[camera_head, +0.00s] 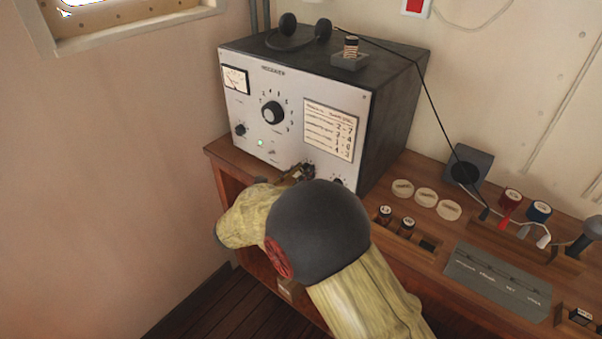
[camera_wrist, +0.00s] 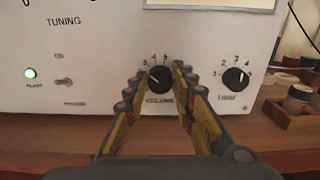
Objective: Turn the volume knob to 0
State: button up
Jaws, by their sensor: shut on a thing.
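The volume knob (camera_wrist: 158,78) is a small black round knob low on the radio's pale front panel, above the label VOLUME. Numbers are printed around its top; its exact setting is too small to read surely. My gripper (camera_wrist: 157,82) has one finger on each side of the knob and is shut on it. In the head view, my gripper (camera_head: 302,172) is at the lower right of the radio (camera_head: 290,90), and my arm hides part of the panel's bottom edge.
The tone knob (camera_wrist: 235,79) is close to the right of my fingers. A toggle switch (camera_wrist: 64,82) and lit green lamp (camera_wrist: 30,73) are at the left. The large tuning knob (camera_head: 272,112) is higher up. The wooden desk (camera_head: 410,172) holds jars and discs at the right.

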jog(key=shift+r+n+p, duration=0.15)
jog(key=shift+n+p, duration=0.15)
jog(key=shift+p, duration=0.5)
grip_shut()
jog(key=n+p, duration=0.2)
jog(key=p, duration=0.3)
jog(key=shift+r, duration=0.2)
jog(key=n+p, duration=0.5)
jog(key=p, duration=0.4)
jog(key=shift+a, duration=0.1)
jog(key=n+p, duration=0.4)
jog(key=p, duration=0.1)
jog(key=shift+w+f+n, duration=0.1)
jog(key=shift+f+n, duration=0.15)
jog(key=shift+n, duration=0.15)
jog(key=n+p, duration=0.4)
jog(key=n, duration=0.1)
jog(key=shift+f, duration=0.3)
jog(key=o, duration=1.1)
grip_release()
jog(key=shift+a, duration=0.1)
jog(key=shift+o, duration=0.2)
